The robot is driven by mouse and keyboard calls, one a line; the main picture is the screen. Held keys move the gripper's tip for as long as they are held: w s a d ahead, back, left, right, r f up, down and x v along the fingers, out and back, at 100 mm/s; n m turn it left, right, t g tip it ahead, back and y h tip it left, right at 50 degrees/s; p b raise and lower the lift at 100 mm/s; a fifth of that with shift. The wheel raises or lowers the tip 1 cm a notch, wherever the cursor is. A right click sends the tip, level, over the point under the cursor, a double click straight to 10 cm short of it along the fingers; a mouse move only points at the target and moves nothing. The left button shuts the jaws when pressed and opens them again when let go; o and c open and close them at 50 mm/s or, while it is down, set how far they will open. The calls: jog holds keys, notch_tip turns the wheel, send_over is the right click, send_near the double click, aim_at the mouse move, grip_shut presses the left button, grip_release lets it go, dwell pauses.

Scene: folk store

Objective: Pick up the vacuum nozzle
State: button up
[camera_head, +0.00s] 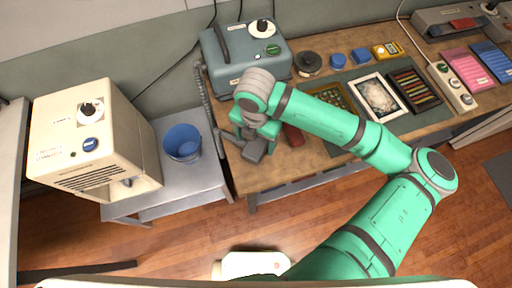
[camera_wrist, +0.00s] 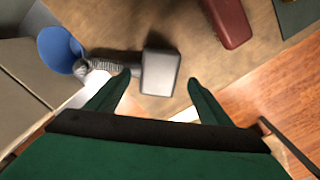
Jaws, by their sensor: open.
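The vacuum nozzle is a grey, boxy head (camera_wrist: 160,73) on a dark tube, lying at the front left edge of the wooden workbench. In the head view the nozzle (camera_head: 254,152) shows just below my gripper, partly covered by it. A ribbed grey hose (camera_head: 204,92) runs from the tube up beside a blue-grey machine (camera_head: 230,72). My gripper (camera_head: 258,136) points down over the nozzle. In the wrist view the fingers of my gripper (camera_wrist: 159,78) are open, one on each side of the nozzle head. A gap shows on both sides.
A dark red block (camera_head: 293,134) lies just right of my gripper, also in the wrist view (camera_wrist: 229,22). A blue cup (camera_head: 183,143) stands on a grey side table (camera_head: 201,182) beside a cream machine (camera_head: 107,128). Framed trays and small boxes fill the bench rightward.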

aim_at(255, 147)
jog(key=shift+w+f, duration=0.1)
jog(key=shift+f, duration=2.2)
jog(key=shift+a, duration=0.1)
jog(key=c, duration=1.3)
jog(key=shift+r, duration=0.1)
jog(key=shift+r, duration=0.55)
jog(key=s+d+r, duration=0.8)
jog(key=d+r, duration=0.3)
jog(key=shift+s+d+r, duration=0.2)
jog(key=shift+d+r, duration=0.05)
jog(key=shift+r, duration=0.1)
